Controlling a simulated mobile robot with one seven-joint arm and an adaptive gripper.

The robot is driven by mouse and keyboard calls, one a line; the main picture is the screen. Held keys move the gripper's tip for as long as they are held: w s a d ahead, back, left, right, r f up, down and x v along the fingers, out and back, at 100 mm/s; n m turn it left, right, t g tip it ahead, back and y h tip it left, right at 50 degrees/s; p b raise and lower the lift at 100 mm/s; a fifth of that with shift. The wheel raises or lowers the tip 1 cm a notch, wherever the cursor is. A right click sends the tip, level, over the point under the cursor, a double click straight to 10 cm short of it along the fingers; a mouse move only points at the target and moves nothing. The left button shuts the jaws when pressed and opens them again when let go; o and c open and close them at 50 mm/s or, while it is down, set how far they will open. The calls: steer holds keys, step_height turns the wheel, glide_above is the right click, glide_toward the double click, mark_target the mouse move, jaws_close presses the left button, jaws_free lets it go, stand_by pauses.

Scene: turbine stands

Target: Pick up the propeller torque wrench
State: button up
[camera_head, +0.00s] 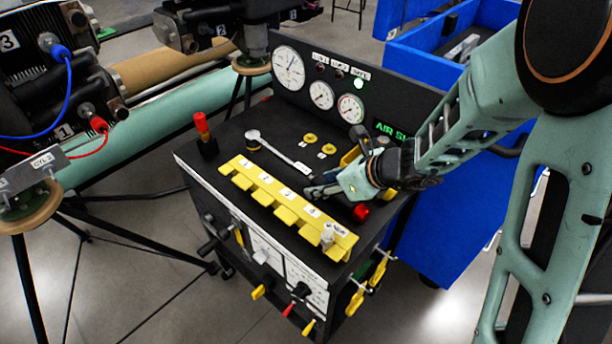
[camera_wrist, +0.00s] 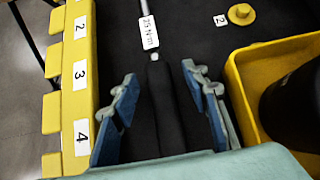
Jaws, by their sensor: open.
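The torque wrench lies on the black top of the cart, its silver head (camera_head: 253,137) at the far left and its shaft running toward my gripper (camera_head: 322,188). A red piece (camera_head: 360,211) shows beyond my gripper, in line with the shaft. In the wrist view the wrench's black handle (camera_wrist: 165,110) lies between the two blue fingers of my open gripper (camera_wrist: 160,82), with a gap on each side. A white "25 Nm" label (camera_wrist: 148,33) is on the shaft. The handle's near end is hidden by my gripper.
A yellow numbered rack (camera_head: 280,190) runs along the cart's front edge, left of the handle in the wrist view. A yellow bin (camera_wrist: 237,85) holding something dark stands close on the right. Yellow knobs (camera_wrist: 241,14) and the gauge panel (camera_head: 320,85) are behind.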

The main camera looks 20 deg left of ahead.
jaws_close()
steer(key=shift+r, duration=0.1)
stand_by(0.4)
step_height(320, 180, up, 10)
steer(key=p, duration=0.4)
